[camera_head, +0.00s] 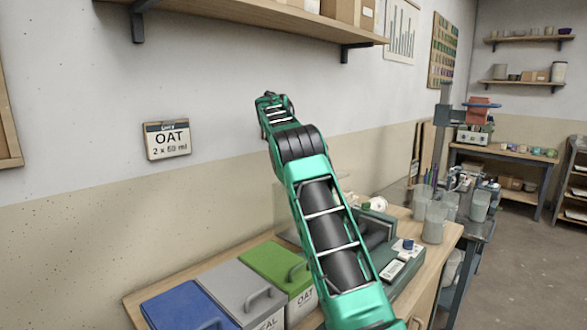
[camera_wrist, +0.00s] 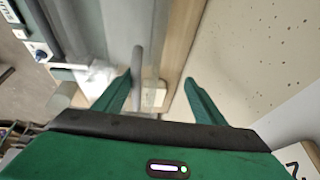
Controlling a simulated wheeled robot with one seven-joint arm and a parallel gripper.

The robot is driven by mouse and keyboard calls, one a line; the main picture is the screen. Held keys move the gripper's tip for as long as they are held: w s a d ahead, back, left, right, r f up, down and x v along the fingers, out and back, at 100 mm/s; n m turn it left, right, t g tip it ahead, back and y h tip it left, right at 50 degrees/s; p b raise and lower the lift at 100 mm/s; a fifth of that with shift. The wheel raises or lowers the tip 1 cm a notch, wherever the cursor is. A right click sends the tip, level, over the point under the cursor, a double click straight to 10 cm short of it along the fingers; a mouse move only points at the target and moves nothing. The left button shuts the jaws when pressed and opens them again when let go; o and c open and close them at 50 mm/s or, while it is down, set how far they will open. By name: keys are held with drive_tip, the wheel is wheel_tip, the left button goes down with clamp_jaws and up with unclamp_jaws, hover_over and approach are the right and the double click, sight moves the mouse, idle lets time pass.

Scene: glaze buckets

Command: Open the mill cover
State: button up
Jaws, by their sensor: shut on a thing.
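The mill (camera_head: 408,262) is a dark green-grey machine on the wooden bench, partly hidden behind my arm in the head view. A blue button on its panel also shows in the wrist view (camera_wrist: 40,54). A clear, faint pane, the mill cover (camera_head: 287,212), stands behind the bins. In the wrist view the clear cover (camera_wrist: 155,50) runs up between my fingers, with a grey bar near the left finger. My gripper (camera_wrist: 160,83) is shut on it, its fingers well apart; the exact contact is hard to see.
Bins with blue (camera_head: 187,306), grey (camera_head: 240,290) and green (camera_head: 277,265) lids line the bench left of my arm. Translucent beakers (camera_head: 435,222) stand at right.

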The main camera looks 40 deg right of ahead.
drive_tip(key=shift+c, duration=1.2)
drive_tip(key=shift+s+r, duration=0.1)
drive_tip(key=shift+r, duration=0.05)
drive_tip(key=shift+r, duration=0.15)
drive_tip(key=v, duration=0.9)
drive_tip(key=shift+c, duration=1)
drive_tip(key=shift+a+r, duration=0.2)
drive_tip(key=shift+r, duration=0.4)
drive_tip(key=shift+s, duration=0.1)
